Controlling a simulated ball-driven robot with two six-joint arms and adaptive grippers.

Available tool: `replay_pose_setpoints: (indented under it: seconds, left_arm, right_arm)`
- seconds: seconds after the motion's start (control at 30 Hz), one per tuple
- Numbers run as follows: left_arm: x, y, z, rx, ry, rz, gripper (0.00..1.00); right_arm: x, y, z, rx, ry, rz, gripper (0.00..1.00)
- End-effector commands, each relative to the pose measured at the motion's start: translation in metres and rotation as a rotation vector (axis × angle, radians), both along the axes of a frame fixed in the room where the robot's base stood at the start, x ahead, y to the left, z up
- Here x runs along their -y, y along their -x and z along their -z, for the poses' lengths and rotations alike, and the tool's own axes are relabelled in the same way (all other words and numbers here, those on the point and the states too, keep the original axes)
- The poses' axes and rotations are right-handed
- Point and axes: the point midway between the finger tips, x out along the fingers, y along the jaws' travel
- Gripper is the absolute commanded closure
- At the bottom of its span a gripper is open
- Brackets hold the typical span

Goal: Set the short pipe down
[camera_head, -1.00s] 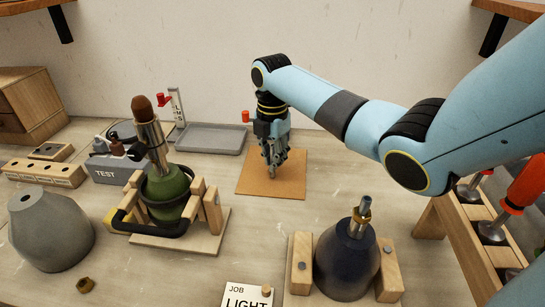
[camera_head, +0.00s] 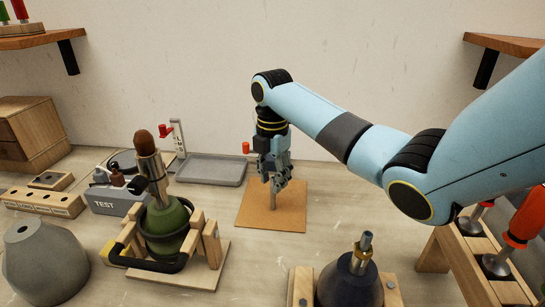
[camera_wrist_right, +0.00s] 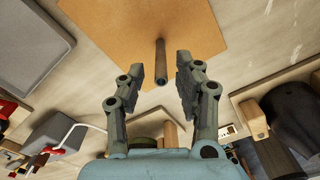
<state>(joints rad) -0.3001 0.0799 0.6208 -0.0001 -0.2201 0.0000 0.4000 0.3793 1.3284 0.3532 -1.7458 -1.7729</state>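The short pipe (camera_head: 273,196) is a thin grey tube standing upright on the square tan mat (camera_head: 291,214). In the right wrist view the pipe (camera_wrist_right: 161,64) stands between my two fingers, with a gap on each side. My right gripper (camera_head: 277,179) is above the mat, pointing down around the pipe's upper part. In the right wrist view the right gripper (camera_wrist_right: 162,76) is open and holds nothing. My left gripper is not in view.
A grey tray (camera_head: 211,170) lies left of the mat. A green lamp body (camera_head: 167,222) sits in a wooden cradle (camera_head: 209,243), and a dark blue one (camera_head: 349,286) is at the front. A grey cone (camera_head: 43,264) stands at left. The mat's right side is free.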

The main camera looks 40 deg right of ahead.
Motion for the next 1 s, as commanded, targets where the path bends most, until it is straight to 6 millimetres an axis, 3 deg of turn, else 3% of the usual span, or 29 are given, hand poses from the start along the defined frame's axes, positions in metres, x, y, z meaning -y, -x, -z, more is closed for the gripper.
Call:
replay_pose_setpoints:
  seconds: [0.2, 0.4, 1.0]
  left_arm:
    - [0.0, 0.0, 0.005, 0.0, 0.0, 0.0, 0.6]
    - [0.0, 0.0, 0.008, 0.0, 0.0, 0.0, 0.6]
    - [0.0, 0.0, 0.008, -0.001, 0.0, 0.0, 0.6]
  right_arm:
    - [0.0, -0.001, -0.049, 0.005, 0.0, -0.001, 0.66]
    - [0.0, -0.001, -0.076, 0.002, 0.0, 0.0, 0.66]
    - [0.0, 0.0, -0.082, 0.0, -0.001, 0.0, 0.66]
